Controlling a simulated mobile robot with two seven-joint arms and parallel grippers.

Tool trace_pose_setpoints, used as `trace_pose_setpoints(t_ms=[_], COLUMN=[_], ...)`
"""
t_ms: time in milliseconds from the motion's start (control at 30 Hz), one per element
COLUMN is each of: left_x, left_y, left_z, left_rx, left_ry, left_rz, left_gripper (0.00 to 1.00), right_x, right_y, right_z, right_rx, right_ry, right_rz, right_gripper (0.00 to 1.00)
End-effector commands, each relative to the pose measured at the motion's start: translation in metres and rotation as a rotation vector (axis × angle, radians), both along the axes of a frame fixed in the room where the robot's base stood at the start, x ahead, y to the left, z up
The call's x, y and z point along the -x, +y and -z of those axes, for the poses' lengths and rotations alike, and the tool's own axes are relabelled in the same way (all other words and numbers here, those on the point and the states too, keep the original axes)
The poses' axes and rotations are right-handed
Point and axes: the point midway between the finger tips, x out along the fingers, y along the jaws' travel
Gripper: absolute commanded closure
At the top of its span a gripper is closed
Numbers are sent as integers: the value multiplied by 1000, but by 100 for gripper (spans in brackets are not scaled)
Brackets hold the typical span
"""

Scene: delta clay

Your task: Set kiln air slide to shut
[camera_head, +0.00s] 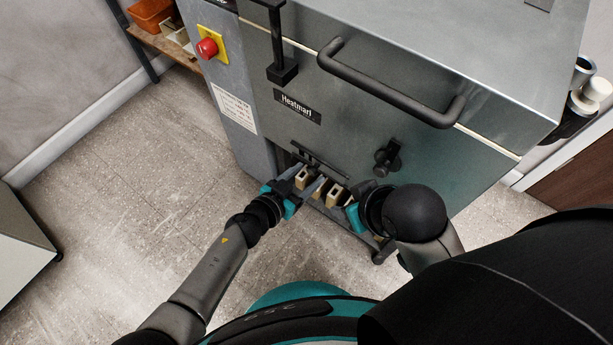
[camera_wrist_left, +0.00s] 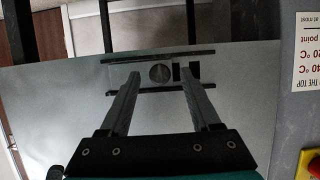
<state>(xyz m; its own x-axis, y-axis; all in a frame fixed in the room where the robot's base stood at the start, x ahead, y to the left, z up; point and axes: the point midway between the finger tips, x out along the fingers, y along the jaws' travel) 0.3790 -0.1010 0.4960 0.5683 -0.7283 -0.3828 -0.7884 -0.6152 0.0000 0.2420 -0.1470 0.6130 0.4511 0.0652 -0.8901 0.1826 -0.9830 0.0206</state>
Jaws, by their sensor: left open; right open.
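The kiln's air slide (camera_head: 322,163) is a strip between dark rails low on the grey kiln front. I cannot tell whether the bars are openings or tabs. My left gripper (camera_head: 308,178) is open in front of the slide; in its wrist view the fingers (camera_wrist_left: 160,82) stand either side of the disc, with contact unclear. My right gripper (camera_head: 346,204) is open, lower and to the right, its fingertips partly hidden.
The kiln (camera_head: 350,110) has a black bar handle (camera_head: 390,85), a black knob (camera_head: 386,158) and a red button (camera_head: 207,47) on yellow. Pale blocks show near the grippers below the slide. A grey cabinet (camera_head: 22,240) stands at left. The floor between is clear.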

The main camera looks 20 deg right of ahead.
Motion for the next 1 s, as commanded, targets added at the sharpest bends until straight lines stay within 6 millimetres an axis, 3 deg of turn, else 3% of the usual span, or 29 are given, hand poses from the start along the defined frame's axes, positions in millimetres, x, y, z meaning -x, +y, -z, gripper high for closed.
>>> trace_pose_setpoints(t_ms=[400, 900, 1000], left_x=[-3, -3, -3], left_y=[-4, -3, -3], left_z=[1, 2, 2], left_rx=[0, 0, 0], left_ry=[0, 0, 0], left_rz=[0, 0, 0], left_gripper=[37, 94, 100], right_x=[-1, -1, -1], right_y=[2, 2, 2], right_z=[-5, -4, -4], right_rx=[-7, -6, -5], right_ry=[-20, -20, -19], right_rz=[-3, -3, -4], right_gripper=[50, 50, 50])
